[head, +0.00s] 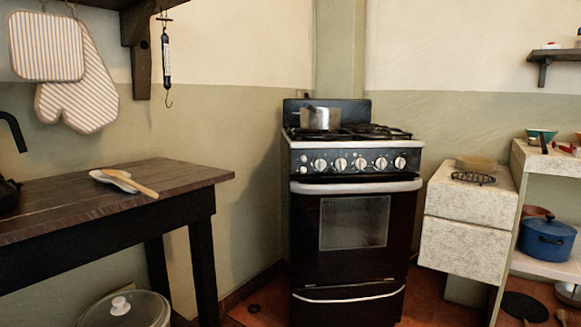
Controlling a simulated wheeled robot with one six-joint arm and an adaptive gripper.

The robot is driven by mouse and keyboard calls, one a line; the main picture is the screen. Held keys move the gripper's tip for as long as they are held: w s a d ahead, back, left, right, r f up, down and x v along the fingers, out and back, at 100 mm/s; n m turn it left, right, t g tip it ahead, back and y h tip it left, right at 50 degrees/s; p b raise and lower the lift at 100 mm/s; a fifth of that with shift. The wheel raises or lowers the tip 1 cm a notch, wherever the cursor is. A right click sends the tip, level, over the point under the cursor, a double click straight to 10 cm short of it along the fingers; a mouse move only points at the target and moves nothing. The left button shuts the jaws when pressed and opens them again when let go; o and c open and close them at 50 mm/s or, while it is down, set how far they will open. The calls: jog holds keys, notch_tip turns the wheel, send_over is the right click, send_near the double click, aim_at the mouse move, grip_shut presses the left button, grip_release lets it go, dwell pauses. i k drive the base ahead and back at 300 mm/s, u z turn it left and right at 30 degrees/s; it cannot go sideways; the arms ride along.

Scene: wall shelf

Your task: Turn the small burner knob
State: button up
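The black stove (352,225) stands against the far wall in the head view. Its front panel carries a row of several pale round knobs, among them a left one (320,164), a middle one (361,164) and a right one (400,163). I cannot tell which one is the small burner knob, nor read any markings. A metal pot (320,118) sits on the back left of the cooktop. My gripper is not in view.
A dark wooden table (100,205) with a spoon (132,184) stands at the left. A pale stone block (466,225) is right of the stove, beside shelving with a blue pot (547,240). A lidded pot (124,312) is low at left. Floor before the stove is mostly out of frame.

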aim_at(340, 163)
jog(key=u, duration=1.45)
jog(key=i, duration=1.05)
jog(key=z, duration=2.05)
